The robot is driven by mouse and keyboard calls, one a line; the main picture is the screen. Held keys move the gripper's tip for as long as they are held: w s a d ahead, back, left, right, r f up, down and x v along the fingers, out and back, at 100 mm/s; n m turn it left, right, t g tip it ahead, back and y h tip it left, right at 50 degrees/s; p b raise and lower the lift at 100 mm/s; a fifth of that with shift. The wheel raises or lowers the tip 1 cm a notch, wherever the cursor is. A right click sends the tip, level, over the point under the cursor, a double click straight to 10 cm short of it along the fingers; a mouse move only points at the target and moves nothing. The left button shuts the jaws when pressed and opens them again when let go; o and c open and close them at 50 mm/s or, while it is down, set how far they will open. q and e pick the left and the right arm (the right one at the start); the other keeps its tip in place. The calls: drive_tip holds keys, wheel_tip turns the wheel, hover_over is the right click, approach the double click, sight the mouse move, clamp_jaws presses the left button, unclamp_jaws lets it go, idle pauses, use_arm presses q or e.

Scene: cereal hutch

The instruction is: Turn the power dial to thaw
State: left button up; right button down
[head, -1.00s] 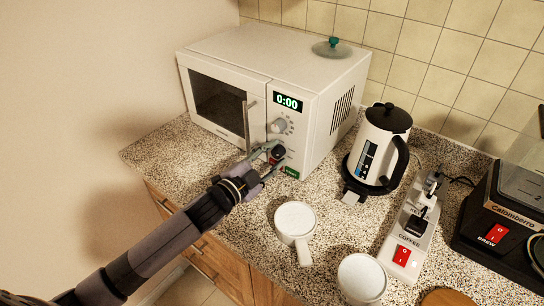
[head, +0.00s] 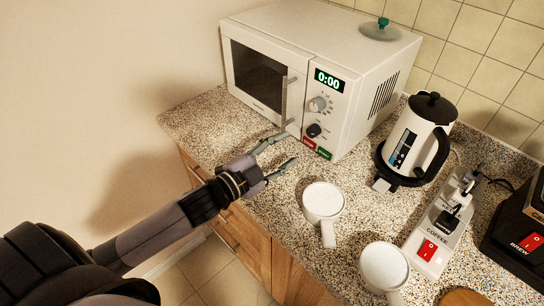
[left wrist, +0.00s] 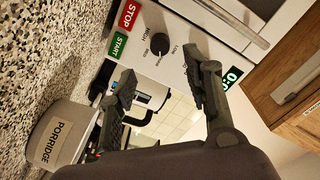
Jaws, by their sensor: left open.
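The white microwave (head: 290,50) stands at the back of the counter, its display reading 0:00. Its front panel has a pale upper dial (head: 317,104) and a black lower dial (head: 313,130). In the left wrist view the black dial (left wrist: 159,44) has small printed labels around it, HIGH and MED among them, so it looks like the power dial. I cannot make out its setting. My left gripper (head: 290,149) is open and empty, in front of and below the black dial, apart from it. Its two fingers (left wrist: 165,88) also show in the left wrist view. My right gripper is not in view.
Red STOP (left wrist: 129,13) and green START (left wrist: 119,46) buttons sit beside the black dial. The microwave handle (head: 288,98) juts out left of the panel. Two white mugs (head: 323,200) (head: 384,267) and a kettle (head: 412,137) stand to the right.

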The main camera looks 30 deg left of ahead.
use_arm(q)
drive_tip(key=shift+v, duration=1.65)
